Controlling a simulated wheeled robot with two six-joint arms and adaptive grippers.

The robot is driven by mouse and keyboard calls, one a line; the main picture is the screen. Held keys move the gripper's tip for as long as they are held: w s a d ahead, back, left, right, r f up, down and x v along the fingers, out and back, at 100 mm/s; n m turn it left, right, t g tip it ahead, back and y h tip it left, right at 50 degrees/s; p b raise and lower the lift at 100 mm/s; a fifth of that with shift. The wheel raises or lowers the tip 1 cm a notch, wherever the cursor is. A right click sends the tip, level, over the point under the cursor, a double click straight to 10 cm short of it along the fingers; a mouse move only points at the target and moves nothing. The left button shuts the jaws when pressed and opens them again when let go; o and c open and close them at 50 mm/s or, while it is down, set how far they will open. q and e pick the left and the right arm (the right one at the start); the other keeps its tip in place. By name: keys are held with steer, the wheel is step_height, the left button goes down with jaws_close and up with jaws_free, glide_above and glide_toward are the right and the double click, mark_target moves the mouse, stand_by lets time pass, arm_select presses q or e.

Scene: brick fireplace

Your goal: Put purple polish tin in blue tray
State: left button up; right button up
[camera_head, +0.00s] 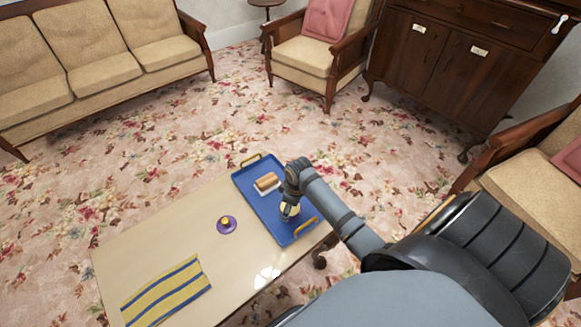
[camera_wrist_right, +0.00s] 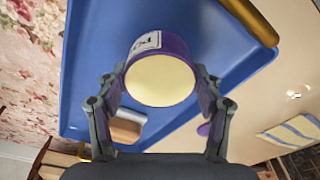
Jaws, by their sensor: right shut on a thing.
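The purple polish tin (camera_wrist_right: 160,80) is between the fingers of my right gripper (camera_wrist_right: 160,92), with its cream round end and a white label showing in the wrist view. My right gripper is shut on it. In the head view the tin (camera_head: 290,209) is partly hidden by the gripper (camera_head: 290,203), over the near half of the blue tray (camera_head: 250,198). I cannot tell whether the tin touches the tray floor. The tray also fills much of the wrist view (camera_wrist_right: 95,50). My left gripper is not in view.
The tray has gold handles and holds a tan and white block (camera_head: 267,182) in its far part. A round purple thing with a yellow top (camera_head: 226,225) sits on the table (camera_head: 150,240) left of the tray. A yellow and blue striped cloth (camera_head: 167,292) lies at the near left.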

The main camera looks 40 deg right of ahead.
mark_target(294, 209)
steer(key=o, duration=1.3)
steer(key=shift+f, duration=0.1)
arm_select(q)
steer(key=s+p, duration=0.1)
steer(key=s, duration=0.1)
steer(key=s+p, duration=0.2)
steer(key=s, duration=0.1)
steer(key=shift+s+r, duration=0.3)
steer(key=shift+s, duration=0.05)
arm_select(e)
step_height(294, 209, up, 12)
steer(key=s, duration=0.1)
steer(key=shift+d, duration=0.4)
steer(key=shift+s, duration=0.1)
